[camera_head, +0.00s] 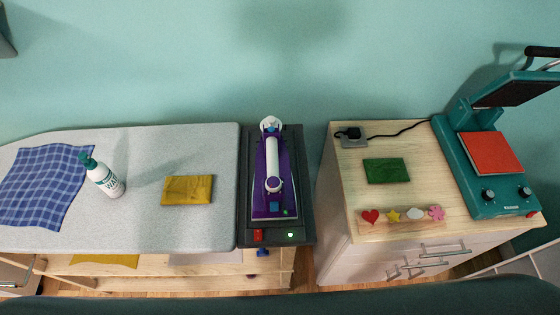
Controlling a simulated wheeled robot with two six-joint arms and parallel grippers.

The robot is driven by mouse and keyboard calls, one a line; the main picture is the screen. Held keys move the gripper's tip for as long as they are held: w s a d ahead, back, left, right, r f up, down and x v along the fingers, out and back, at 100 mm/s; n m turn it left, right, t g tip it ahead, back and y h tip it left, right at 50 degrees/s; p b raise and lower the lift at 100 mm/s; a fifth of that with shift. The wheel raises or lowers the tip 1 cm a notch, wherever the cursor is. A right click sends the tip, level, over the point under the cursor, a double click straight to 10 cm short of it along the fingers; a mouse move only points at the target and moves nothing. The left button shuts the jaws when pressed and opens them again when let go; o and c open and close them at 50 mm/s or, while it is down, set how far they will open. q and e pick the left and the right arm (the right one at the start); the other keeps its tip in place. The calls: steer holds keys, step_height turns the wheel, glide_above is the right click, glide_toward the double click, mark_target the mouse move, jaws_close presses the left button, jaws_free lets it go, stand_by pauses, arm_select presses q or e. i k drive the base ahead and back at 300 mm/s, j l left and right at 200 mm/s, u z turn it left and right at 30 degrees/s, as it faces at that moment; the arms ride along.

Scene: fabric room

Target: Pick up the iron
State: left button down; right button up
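The iron (272,178) is purple with a white handle and rests on a dark grey station (246,215) at the right end of the ironing board. Its handle runs roughly front to back, with the rounded white part at the back. The station has a red switch and a lit green light on its front edge. I can make out neither of my grippers in the head view, and nothing touches the iron.
The grey ironing board (140,220) holds a white bottle (104,178), a blue checked cloth (45,185) and a folded yellow cloth (187,190). Right of a gap, a wooden cabinet (350,190) carries a green cloth (387,171), small shapes and an open heat press (488,180).

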mark_target(272, 159)
steer(key=k+l+z, duration=0.2)
steer(key=k+l, duration=0.35)
steer(key=k+l+z, duration=0.25)
steer(key=k+l, duration=0.25)
steer(key=l, duration=0.15)
